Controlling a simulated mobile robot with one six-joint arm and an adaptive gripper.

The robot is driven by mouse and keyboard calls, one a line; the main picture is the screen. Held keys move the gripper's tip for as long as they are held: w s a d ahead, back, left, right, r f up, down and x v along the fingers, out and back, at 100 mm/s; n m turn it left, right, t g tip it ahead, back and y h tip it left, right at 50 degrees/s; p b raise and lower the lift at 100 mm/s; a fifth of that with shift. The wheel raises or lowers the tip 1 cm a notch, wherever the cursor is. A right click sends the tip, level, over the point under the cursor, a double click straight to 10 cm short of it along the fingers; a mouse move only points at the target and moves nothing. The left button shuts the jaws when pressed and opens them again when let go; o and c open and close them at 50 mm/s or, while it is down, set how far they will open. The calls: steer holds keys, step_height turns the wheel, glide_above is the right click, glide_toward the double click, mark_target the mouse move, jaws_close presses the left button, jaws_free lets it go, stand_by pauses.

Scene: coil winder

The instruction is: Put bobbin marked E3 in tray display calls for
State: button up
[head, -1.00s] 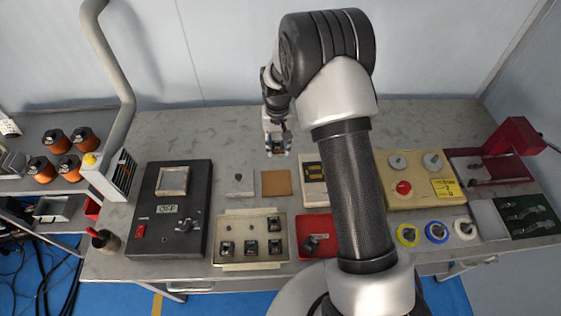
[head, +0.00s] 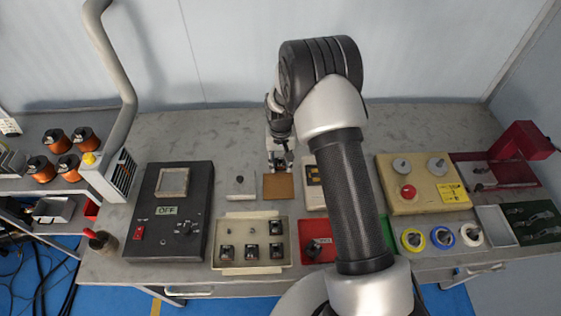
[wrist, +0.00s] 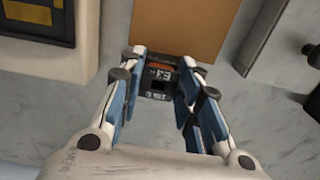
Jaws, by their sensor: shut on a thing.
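My gripper (head: 281,166) is at the back edge of a brown square pad (head: 277,187) on the bench. In the wrist view my gripper (wrist: 160,88) is shut on a small black bobbin (wrist: 160,76) with E3 and an orange band on its face. The pad (wrist: 180,28) lies just beyond it there. A display with yellow segments (head: 313,174) is partly hidden by my arm; its reading is not legible. A beige tray (head: 224,222) holds several similar black bobbins. A red tray (head: 327,239) is partly behind my arm.
A white block (head: 240,184) with a knob is left of the pad. The bench behind my gripper is clear.

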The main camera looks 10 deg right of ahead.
steer(key=o, duration=1.1)
